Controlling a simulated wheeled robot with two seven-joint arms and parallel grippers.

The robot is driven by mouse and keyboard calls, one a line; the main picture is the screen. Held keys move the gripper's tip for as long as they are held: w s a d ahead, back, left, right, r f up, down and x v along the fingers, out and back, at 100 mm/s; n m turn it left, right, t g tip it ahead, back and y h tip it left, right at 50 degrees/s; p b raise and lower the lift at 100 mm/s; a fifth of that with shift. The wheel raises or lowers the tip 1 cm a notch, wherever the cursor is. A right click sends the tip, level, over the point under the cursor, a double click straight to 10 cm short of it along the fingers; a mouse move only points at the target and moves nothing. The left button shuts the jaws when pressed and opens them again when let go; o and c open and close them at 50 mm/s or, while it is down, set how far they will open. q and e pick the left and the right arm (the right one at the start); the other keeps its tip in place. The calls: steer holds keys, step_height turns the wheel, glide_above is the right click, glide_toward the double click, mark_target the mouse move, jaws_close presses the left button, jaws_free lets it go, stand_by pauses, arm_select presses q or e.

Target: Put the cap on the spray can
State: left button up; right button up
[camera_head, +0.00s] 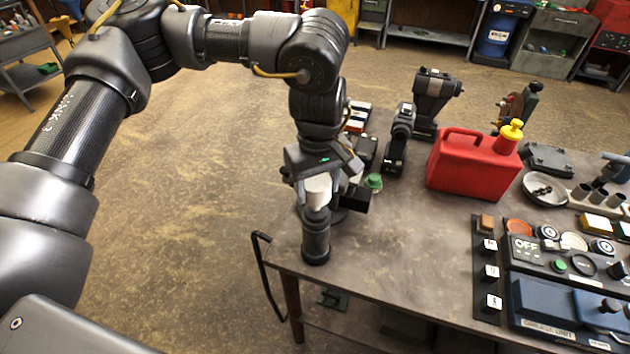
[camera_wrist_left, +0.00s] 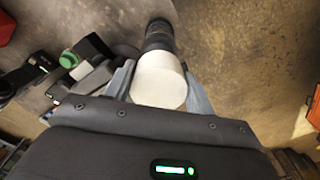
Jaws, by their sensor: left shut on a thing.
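The spray can (camera_head: 316,240) is dark and stands upright near the left front corner of the workbench. The white cap (camera_head: 318,190) is between the fingers of my left gripper (camera_head: 320,178), directly above the can's top. In the left wrist view the cap (camera_wrist_left: 160,82) sits between both fingers of the gripper (camera_wrist_left: 160,90), with the dark can (camera_wrist_left: 158,36) just beyond it. The cap and can line up closely, but I cannot tell whether the cap is seated or only just above. The cap hides the can's nozzle. My right gripper is out of view.
The workbench (camera_head: 400,255) has a red fuel can (camera_head: 468,165) with a yellow spout in the middle. Dark tools and a small green-topped item (camera_head: 373,182) stand close behind the can. A control panel (camera_head: 545,262) fills the right.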

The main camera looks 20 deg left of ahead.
arm_select(q)
steer(key=f+b, duration=0.2)
steer(key=f, duration=0.1)
steer(key=shift+w+f, duration=0.1)
steer(key=shift+w, duration=0.1)
steer(key=shift+a+f+b, duration=0.1)
steer(key=shift+f+b, duration=0.2)
steer(key=shift+f, duration=0.1)
steer(key=shift+s+f+b, duration=0.1)
steer(key=shift+f+b, duration=0.25)
steer(key=shift+f, duration=0.15)
stand_by(0.4)
steer(key=shift+f+b, duration=0.5)
steer(key=shift+f, duration=0.15)
steer(key=o, duration=0.7)
